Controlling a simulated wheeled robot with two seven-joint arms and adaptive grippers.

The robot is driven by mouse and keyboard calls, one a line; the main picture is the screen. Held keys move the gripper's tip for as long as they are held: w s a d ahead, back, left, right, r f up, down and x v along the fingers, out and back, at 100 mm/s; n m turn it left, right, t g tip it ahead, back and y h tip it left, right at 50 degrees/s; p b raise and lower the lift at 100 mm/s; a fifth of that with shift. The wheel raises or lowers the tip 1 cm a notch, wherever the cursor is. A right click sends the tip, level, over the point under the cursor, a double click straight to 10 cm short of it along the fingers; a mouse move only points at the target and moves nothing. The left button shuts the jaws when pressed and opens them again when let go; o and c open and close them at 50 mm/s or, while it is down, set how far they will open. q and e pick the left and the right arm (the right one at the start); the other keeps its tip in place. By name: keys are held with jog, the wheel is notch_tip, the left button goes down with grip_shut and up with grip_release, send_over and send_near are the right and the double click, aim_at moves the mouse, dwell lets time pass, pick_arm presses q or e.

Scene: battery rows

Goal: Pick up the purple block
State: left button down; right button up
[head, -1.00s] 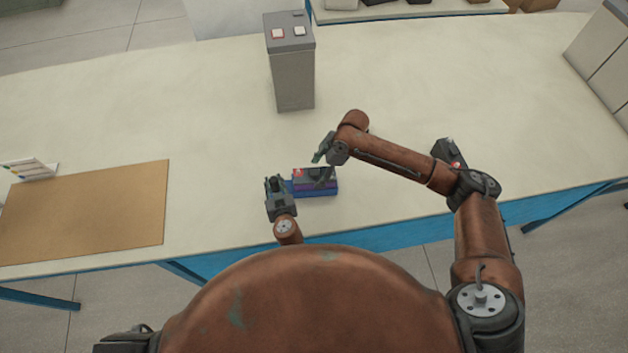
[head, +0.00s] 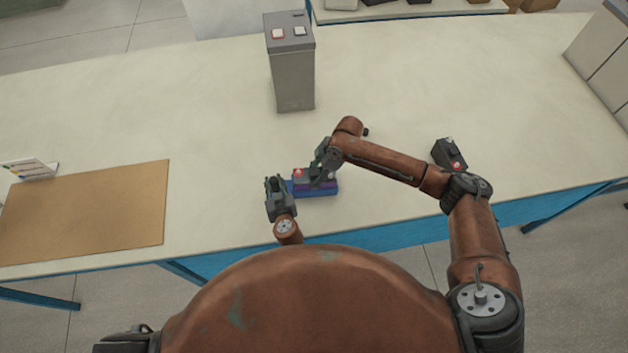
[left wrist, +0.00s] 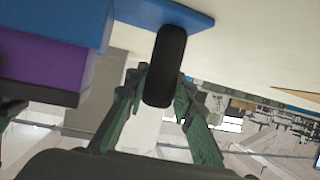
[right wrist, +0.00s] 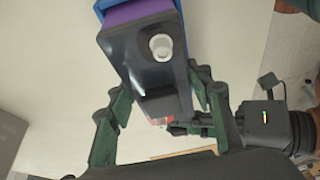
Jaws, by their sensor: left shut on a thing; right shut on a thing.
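The purple block (head: 328,184) has a dark top with a red knob and a silver knob. It sits in a blue tray (head: 318,193) near the table's front edge. The block's dark top with its silver knob fills the upper middle of the right wrist view (right wrist: 125,45). My right gripper (head: 322,170) is down at the block from above, with its fingers on either side, shut on it. My left gripper (head: 277,186) is shut on a black upright handle (left wrist: 166,65) at the tray's left end. The block's purple side shows in the left wrist view (left wrist: 40,65).
A tall grey box (head: 291,75) with a red and a white button stands behind. A dark block (head: 449,154) with a red knob lies to the right, close to my right arm. A tan mat (head: 90,210) and small rack (head: 30,168) are at left.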

grip_shut()
jog(key=shift+w+r, duration=0.2)
jog(key=shift+r, duration=0.5)
notch_tip(320, 180, up, 9)
jog(key=shift+s, duration=0.1)
dwell(0.3)
pick_arm(q)
jog(key=c, duration=1.6)
grip_release()
jog(key=v, duration=1.2)
